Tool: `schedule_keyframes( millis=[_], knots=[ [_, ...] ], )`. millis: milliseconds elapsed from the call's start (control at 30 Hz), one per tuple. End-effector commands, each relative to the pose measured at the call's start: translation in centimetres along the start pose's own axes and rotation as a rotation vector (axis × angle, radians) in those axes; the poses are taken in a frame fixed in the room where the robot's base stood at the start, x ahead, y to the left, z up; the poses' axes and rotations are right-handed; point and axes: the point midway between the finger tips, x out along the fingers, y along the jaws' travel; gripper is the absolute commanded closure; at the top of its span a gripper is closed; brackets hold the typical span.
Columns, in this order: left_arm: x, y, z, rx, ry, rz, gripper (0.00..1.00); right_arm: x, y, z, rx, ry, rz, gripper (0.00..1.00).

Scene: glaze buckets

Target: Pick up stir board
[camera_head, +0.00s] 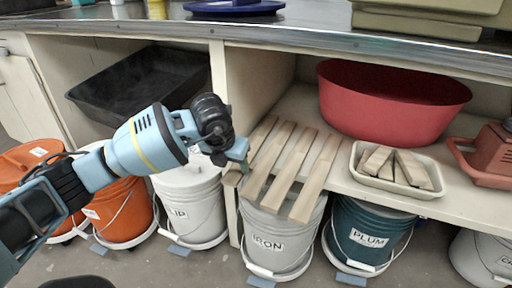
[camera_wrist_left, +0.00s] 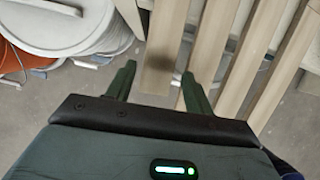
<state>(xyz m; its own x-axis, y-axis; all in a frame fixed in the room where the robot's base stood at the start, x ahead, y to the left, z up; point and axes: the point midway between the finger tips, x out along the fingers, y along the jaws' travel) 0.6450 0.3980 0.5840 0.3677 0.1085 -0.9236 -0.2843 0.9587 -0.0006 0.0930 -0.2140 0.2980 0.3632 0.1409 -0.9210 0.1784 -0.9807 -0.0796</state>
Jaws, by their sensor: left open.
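Several flat wooden stir boards lie side by side on the cream shelf, their near ends sticking out past its front edge. The leftmost stir board (camera_head: 263,132) is partly hidden by my gripper; another stir board (camera_head: 292,172) lies further right. My left gripper (camera_head: 242,163) is at the near end of the leftmost board. In the left wrist view, the fingers of my left gripper (camera_wrist_left: 159,72) are apart, with the end of one stir board (camera_wrist_left: 163,50) between them. I cannot tell whether either finger touches it. My right gripper is not in view.
The cream shelf (camera_head: 345,187) also holds a red tub (camera_head: 385,105) and a tray of wooden blocks (camera_head: 392,187). Lidded buckets stand below, including a white IRON bucket (camera_head: 280,240) and a dark PLUM bucket (camera_head: 365,235). A black tray (camera_head: 140,85) is at the left.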

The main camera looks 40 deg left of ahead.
Motion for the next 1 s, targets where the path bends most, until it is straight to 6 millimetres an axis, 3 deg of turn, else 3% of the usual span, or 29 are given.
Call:
schedule_keyframes(
  millis=[33, 133, 400, 733, 1000],
  knots=[
    [1.3, 0.1, -0.3, 0.000, 0.004, 0.002, 0.47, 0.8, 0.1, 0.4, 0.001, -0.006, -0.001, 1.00],
    [2.5, 0.1, -0.2, 0.000, 0.003, 0.001, 0.47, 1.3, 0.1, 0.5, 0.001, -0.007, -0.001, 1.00],
    [2.6, 0.1, 0.0, 0.001, -0.001, 0.000, 0.47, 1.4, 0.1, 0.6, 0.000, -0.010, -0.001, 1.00],
    [2.6, 0.1, -0.1, 0.001, 0.000, 0.000, 0.89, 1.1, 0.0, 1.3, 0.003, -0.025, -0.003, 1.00],
    [2.5, 0.0, 0.0, 0.000, -0.001, 0.000, 0.91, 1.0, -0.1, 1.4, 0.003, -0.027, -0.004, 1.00]
  ],
)
